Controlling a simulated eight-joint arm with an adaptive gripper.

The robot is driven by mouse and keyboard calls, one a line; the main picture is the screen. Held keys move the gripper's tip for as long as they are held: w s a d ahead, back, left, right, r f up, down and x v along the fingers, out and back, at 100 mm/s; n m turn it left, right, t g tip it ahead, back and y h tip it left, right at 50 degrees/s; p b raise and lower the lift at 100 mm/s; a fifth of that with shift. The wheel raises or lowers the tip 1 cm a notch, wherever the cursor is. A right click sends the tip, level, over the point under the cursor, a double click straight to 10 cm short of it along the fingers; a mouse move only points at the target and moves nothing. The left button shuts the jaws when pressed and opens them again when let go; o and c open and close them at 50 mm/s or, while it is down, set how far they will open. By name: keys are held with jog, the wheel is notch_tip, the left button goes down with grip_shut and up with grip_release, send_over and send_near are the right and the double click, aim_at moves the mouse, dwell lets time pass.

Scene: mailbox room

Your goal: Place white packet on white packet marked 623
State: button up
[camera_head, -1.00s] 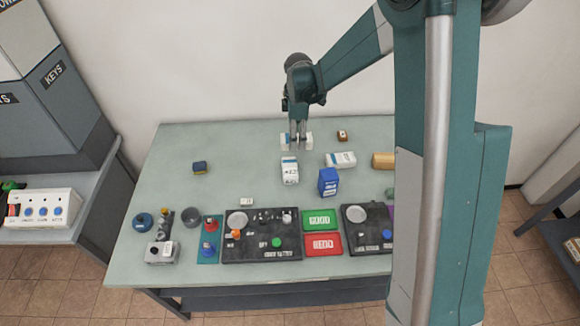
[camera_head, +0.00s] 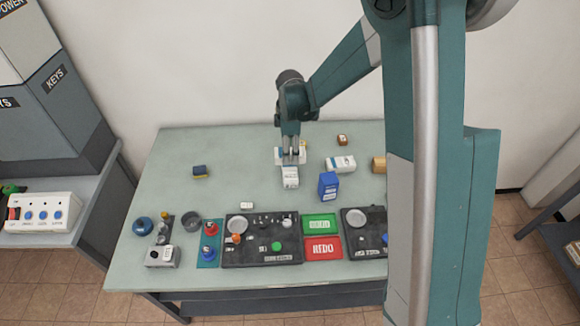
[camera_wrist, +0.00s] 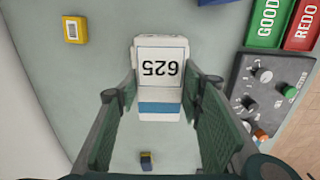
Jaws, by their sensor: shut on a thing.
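A white packet (camera_head: 291,178) with a blue band lies on the table below my gripper. My gripper (camera_head: 290,157) is shut on this packet from above, with one finger on each side; the gripper also shows in the wrist view (camera_wrist: 163,110). A second white packet (camera_head: 340,164) lies to the right on the table, its number too small to read. I cannot make out a label 623 anywhere.
A blue box (camera_head: 328,185) stands close to the right. A small brown block (camera_head: 342,140) and a tan cylinder (camera_head: 379,164) lie farther right. Dark panels (camera_head: 262,239) and green and red trays (camera_head: 323,247) line the front edge. The table's left middle is mostly clear.

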aim_at(290, 171)
jog(key=shift+f, duration=1.75)
jog(key=shift+f, duration=1.85)
jog(key=shift+f+b, duration=0.15)
jog(key=shift+b, duration=0.15)
jog(key=o, duration=0.9)
notch_tip(290, 171, up, 12)
jog(key=shift+r+p, duration=0.15)
jog(key=shift+p, duration=0.35)
